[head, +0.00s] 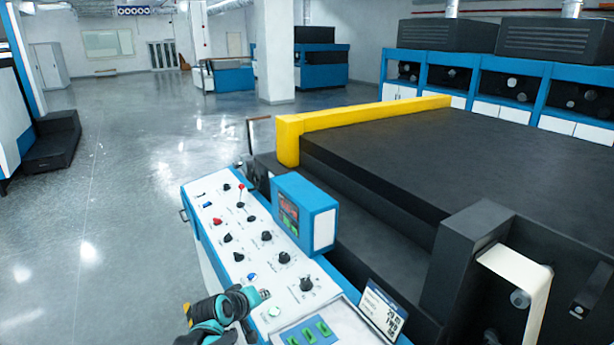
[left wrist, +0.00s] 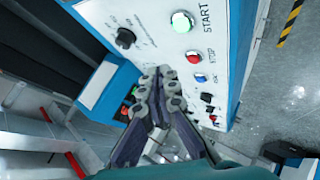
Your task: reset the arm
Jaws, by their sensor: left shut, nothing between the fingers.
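My left gripper (head: 258,296) is over the lower left edge of the white control panel (head: 222,246) in the head view. Its fingers are shut with nothing between them. In the left wrist view the shut fingers (left wrist: 168,84) point toward the panel, close to a red STOP button (left wrist: 194,57) and a blue button (left wrist: 200,78). A lit green START button (left wrist: 182,21) lies beyond the fingertips. I cannot tell whether the fingertips touch the panel. My right gripper is not in view.
A blue display box (head: 306,212) stands on the panel's right side. A small screen (head: 382,310) is nearer. The large black machine with a yellow bar (head: 370,115) fills the right. Open grey floor (head: 120,220) lies to the left. A white pillar (head: 274,55) stands behind.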

